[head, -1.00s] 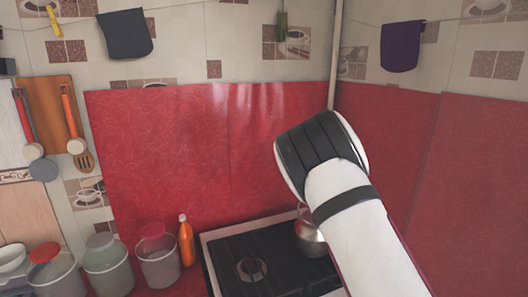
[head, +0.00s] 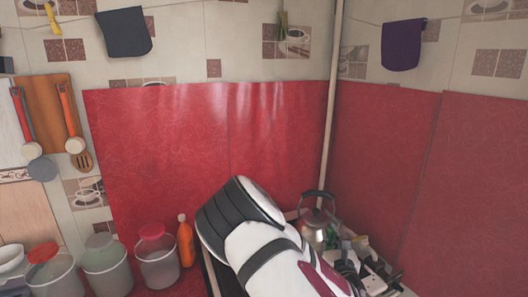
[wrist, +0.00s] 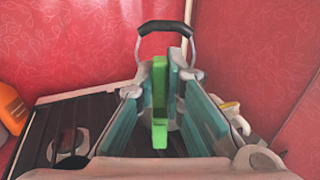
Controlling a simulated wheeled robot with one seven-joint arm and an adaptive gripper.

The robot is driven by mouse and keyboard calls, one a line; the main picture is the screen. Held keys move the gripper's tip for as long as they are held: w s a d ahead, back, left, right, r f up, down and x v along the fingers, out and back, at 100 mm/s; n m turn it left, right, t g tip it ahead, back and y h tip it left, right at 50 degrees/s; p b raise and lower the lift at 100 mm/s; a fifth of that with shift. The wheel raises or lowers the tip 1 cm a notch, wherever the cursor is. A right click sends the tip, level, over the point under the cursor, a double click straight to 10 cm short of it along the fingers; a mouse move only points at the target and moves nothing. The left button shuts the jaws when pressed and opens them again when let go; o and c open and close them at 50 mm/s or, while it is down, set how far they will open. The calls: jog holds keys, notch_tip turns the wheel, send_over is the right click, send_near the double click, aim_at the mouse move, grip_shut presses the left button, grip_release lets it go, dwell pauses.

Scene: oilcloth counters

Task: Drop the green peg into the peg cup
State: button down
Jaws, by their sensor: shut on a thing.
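The green peg (wrist: 159,100) is upright between the teal fingers of my gripper (wrist: 165,85) in the wrist view. My gripper is shut on it. In the head view my own arm covers the gripper and the peg. I cannot make out the peg cup for certain in either view. A pale, cup-like shape (wrist: 237,116) shows beside the right finger in the wrist view, partly hidden.
A steel kettle (head: 315,225) with a black handle stands behind my arm, with small clutter (head: 362,252) to its right. The hob (wrist: 60,130) lies left of the gripper. An orange bottle (head: 185,241) and lidded tubs (head: 157,262) stand left.

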jog(key=shift+w+f+b, duration=1.6)
jog(key=shift+w+f, duration=0.35)
jog(key=shift+w, duration=0.3)
